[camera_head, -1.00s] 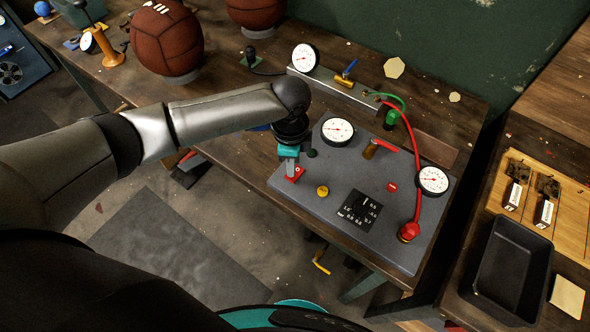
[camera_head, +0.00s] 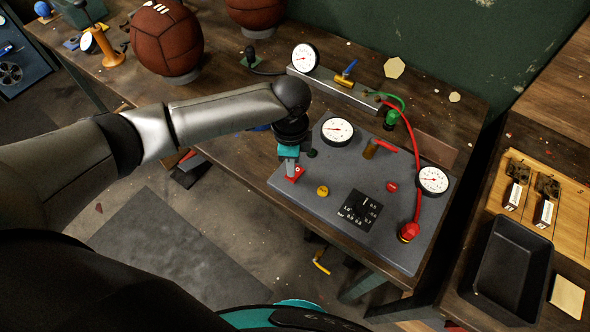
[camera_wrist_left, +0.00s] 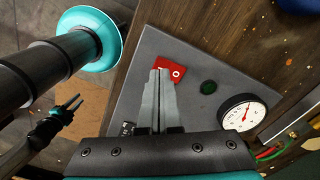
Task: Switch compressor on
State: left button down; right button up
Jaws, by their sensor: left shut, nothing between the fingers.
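The grey panel (camera_head: 330,215) lies on the workbench and carries gauges, hoses and small controls. A red switch plate (camera_head: 296,174) sits at its near left corner; it also shows in the left wrist view (camera_wrist_left: 178,71). My left gripper (camera_head: 291,172) points down at this plate. In the left wrist view its shut, empty fingers (camera_wrist_left: 160,72) overlap the plate and hide part of it; I cannot tell whether they touch. A small red round part (camera_head: 392,187) sits farther right on the panel. My right gripper (camera_wrist_left: 74,103) appears with its fingers apart, off the panel, in the left wrist view.
A gauge (camera_head: 338,130) and a dark green knob (camera_wrist_left: 208,87) are close to my left gripper. A yellow knob (camera_head: 322,191) is nearby. A red hose (camera_head: 417,150) arches over the panel's right side. A brown ball (camera_head: 166,42) stands at the back left.

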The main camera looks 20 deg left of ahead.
pick_arm(q)
jog(key=shift+f+b, duration=0.5)
jog(key=shift+f, duration=0.5)
dwell(0.5)
jog(key=shift+s, duration=0.1)
notch_tip(320, 180, up, 7)
jog(key=p, duration=0.8)
dwell(0.5)
